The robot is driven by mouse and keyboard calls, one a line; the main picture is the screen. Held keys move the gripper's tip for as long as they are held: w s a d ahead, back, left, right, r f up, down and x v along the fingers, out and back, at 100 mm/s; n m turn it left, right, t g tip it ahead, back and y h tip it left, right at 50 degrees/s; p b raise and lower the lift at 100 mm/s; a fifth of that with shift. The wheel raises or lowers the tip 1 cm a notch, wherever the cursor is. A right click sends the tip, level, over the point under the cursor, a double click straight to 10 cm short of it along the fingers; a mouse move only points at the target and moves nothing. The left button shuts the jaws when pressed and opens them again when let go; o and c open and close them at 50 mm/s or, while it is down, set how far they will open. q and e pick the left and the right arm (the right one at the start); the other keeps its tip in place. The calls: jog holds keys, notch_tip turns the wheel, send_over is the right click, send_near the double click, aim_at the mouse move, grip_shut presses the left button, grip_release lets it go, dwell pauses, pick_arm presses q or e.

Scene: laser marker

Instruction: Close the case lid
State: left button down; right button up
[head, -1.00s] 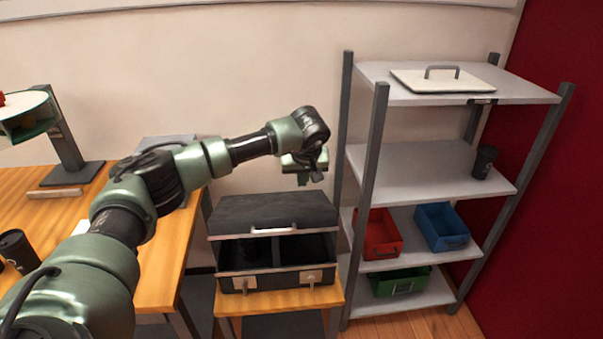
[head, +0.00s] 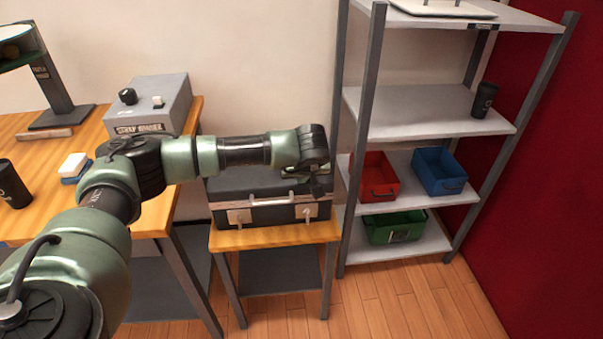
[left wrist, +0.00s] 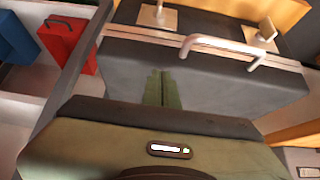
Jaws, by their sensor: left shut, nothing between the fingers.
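The dark grey case (head: 270,217) sits on a small wooden stand. Its lid (head: 238,189) is down, and the pale rims of lid and body meet along the front with no gap that I can see. In the left wrist view the lid (left wrist: 235,85) lies flat below my left gripper (left wrist: 163,78), whose fingers are together over its top; I cannot tell whether they touch it. In the head view my left gripper (head: 318,190) is over the right part of the lid. My arm hides part of the lid's back. My right gripper is out of view.
The shelf rack (head: 440,110) stands close on the right, with a red bin (head: 376,185), a blue bin (head: 440,171) and a green bin (head: 395,228). A workbench (head: 150,219) with a grey box (head: 160,100) is on the left.

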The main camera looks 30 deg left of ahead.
pick_arm(q)
jog(key=shift+f, duration=0.15)
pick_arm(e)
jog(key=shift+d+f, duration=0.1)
